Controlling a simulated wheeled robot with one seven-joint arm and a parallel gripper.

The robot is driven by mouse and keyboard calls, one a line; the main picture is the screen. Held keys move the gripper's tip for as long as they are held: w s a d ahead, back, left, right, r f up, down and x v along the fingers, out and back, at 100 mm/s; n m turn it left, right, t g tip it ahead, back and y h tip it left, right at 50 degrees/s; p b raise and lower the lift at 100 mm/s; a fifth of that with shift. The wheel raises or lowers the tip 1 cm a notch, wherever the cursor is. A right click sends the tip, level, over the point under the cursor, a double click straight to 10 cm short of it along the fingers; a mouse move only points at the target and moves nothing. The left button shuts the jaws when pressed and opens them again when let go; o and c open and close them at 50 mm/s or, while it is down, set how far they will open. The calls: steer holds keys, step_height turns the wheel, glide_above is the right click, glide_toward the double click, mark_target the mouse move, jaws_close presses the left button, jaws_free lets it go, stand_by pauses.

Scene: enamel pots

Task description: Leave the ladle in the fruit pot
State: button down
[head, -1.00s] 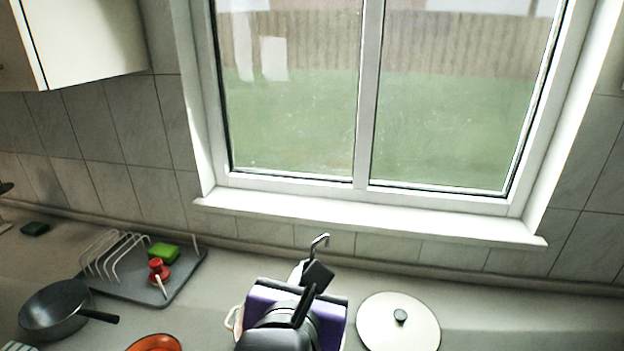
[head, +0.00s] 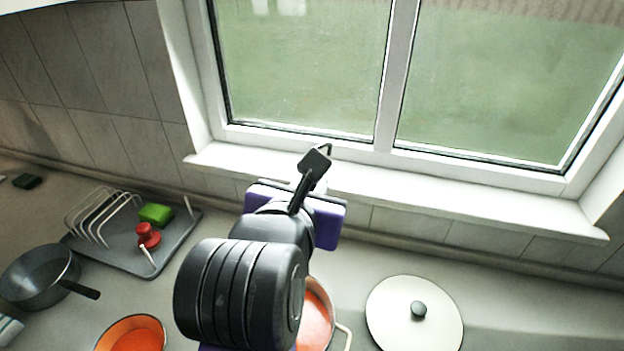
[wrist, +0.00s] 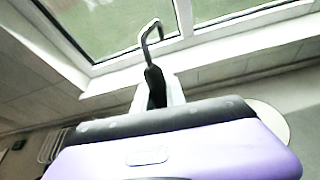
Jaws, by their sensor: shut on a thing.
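My gripper (wrist: 158,100) is shut on the ladle (wrist: 153,72). In the wrist view its dark handle and grey hooked end rise above the pale fingers; the bowl is hidden. In the head view only the ladle's hook (head: 327,148) shows, past my wrist and in front of the window sill. A pot with an orange inside (head: 318,316) stands partly hidden behind my arm. A second orange-lined pot (head: 135,336) is cut by the bottom edge. I see no fruit picture, so I cannot tell which is the fruit pot.
A white lid with a dark knob (head: 414,312) lies on the right of the counter. A grey dish rack (head: 128,245) holds a green sponge (head: 155,214) and a red-topped brush (head: 147,235). A dark frying pan (head: 38,275) is at the left. The window sill (head: 400,195) runs behind.

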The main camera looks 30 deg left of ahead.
step_height(320, 180, down, 16)
steer(key=b, duration=0.9)
steer(key=shift+r, duration=0.2)
